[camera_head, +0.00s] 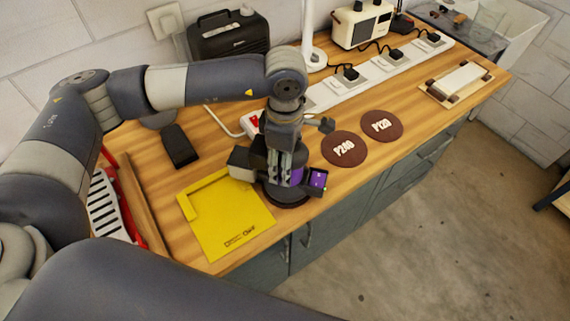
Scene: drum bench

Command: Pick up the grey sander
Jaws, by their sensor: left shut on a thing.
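The sander (317,181), dark grey with purple parts and a round dark base, stands near the front edge of the wooden bench, beside the yellow board. My left gripper (283,163) comes down on it from above and is shut on its upper body. The gripper hides much of the sander's top. The base appears at or very close to the bench top; I cannot tell whether there is a gap under it. My right gripper is not in view.
Two brown sanding discs, P240 (344,149) and P120 (381,125), lie right of the sander. A yellow board (228,217) lies left of it. A black block (179,146), a white power strip (372,75) and a cream radio (362,25) are farther back.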

